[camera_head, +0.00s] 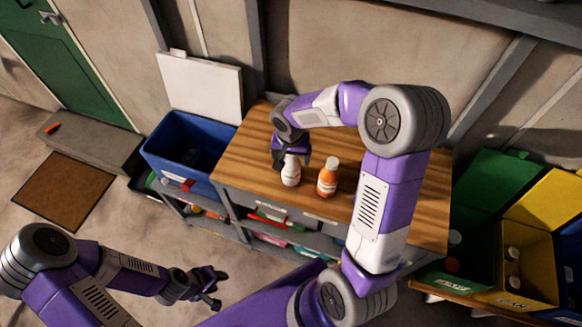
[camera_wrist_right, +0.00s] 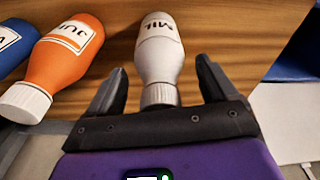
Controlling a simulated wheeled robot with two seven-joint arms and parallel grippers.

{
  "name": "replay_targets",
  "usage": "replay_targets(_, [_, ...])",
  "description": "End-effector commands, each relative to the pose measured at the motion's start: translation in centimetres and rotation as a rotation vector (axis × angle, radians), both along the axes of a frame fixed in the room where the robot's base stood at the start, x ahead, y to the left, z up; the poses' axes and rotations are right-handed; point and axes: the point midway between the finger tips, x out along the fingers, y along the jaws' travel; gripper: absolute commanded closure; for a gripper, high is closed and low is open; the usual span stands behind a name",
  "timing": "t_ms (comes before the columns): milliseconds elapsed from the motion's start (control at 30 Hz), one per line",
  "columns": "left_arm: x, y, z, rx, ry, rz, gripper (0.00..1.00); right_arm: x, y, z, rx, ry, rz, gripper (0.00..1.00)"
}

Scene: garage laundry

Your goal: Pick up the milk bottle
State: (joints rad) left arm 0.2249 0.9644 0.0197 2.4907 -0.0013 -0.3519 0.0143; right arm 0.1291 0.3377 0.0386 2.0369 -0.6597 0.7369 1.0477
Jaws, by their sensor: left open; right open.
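The white milk bottle (camera_head: 291,171) stands on the wooden tabletop, near its front left part. In the right wrist view the milk bottle (camera_wrist_right: 158,52) shows its label and white cap. My right gripper (camera_head: 289,155) is over the top of the bottle. Its two fingers (camera_wrist_right: 160,80) are open, one on each side of the bottle's cap end, with gaps visible on both sides. My left gripper (camera_head: 212,286) is open and empty, low at the left, away from the table.
An orange juice bottle (camera_head: 327,178) stands just right of the milk; a blue bottle (camera_wrist_right: 14,44) is beyond it in the wrist view. A blue bin (camera_head: 187,146) is left of the wooden table (camera_head: 250,150). Green and yellow bins (camera_head: 527,255) are at right.

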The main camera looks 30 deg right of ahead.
Motion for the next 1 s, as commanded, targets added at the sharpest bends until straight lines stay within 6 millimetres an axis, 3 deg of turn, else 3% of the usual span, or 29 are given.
replay_targets(133, [0.01,0.0,0.02,0.0,0.0,0.0,0.57,0.0,0.0,0.05,0.0,0.0,0.0,0.16])
replay_targets(667, [0.01,0.0,0.02,0.0,0.0,0.0,0.57,0.02,0.02,0.09,0.001,-0.001,0.0,0.97])
replay_targets(1000, [0.0,0.0,0.05,0.0,0.0,0.0,0.57,0.09,0.03,0.34,0.0,-0.004,0.0,1.0])
